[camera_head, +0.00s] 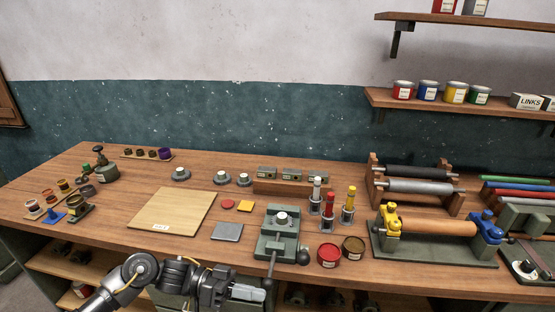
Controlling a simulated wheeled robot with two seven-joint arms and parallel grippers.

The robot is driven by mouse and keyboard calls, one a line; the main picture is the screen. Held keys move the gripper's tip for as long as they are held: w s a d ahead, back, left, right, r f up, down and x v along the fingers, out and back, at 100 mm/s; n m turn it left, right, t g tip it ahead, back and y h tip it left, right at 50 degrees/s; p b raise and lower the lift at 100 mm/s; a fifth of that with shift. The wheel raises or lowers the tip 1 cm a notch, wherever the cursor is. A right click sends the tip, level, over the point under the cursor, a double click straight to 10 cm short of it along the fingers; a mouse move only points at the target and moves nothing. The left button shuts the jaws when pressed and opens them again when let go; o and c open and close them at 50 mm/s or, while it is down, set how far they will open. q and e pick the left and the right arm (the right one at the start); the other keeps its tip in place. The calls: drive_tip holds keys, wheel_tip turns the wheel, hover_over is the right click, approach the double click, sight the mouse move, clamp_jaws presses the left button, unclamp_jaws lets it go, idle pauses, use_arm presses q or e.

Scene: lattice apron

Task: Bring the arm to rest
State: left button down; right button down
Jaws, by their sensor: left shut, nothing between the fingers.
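My left arm comes in at the bottom of the head view. My left gripper (248,293) is at its right end, in front of the table's front edge and below the grey-green vise-like device (277,235). It is shut, with nothing seen in it. My right gripper does not show in this view.
The wooden workbench (120,225) holds a pale board (165,210), a grey plate (227,232), a red tin (329,255), a brown tin (353,248) and a roller press (435,225). The device's handle (271,266) reaches the front edge close to my gripper. Shelves (480,108) hang at right.

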use_arm(q)
drive_tip(key=w+d+f+n+t+y, duration=0.15)
drive_tip(key=d+f+t, duration=0.25)
drive_tip(key=t, duration=0.4)
drive_tip(key=a+f+n+t+y, duration=0.4)
drive_tip(key=a+t+y, duration=0.1)
drive_tip(key=a+y, duration=0.1)
drive_tip(key=s+a+f+n+g+y, duration=0.3)
drive_tip(key=s+a+f+y, duration=0.15)
drive_tip(key=s+a, duration=0.55)
drive_tip(key=s+a+f+n+g+y, duration=0.4)
drive_tip(key=s+a, duration=0.3)
drive_tip(key=s, duration=0.5)
wheel_tip(320, 180, down, 26)
drive_tip(key=m+y+b, duration=0.1)
drive_tip(key=m+b, duration=0.1)
drive_tip(key=s+a+f+g+b, duration=0.1)
drive_tip(key=s+a+f+g, duration=0.1)
drive_tip(key=s+f, duration=1.5)
drive_tip(key=shift+s+a+f, duration=0.2)
drive_tip(key=shift+a+f, duration=0.2)
drive_tip(key=shift+f, duration=0.15)
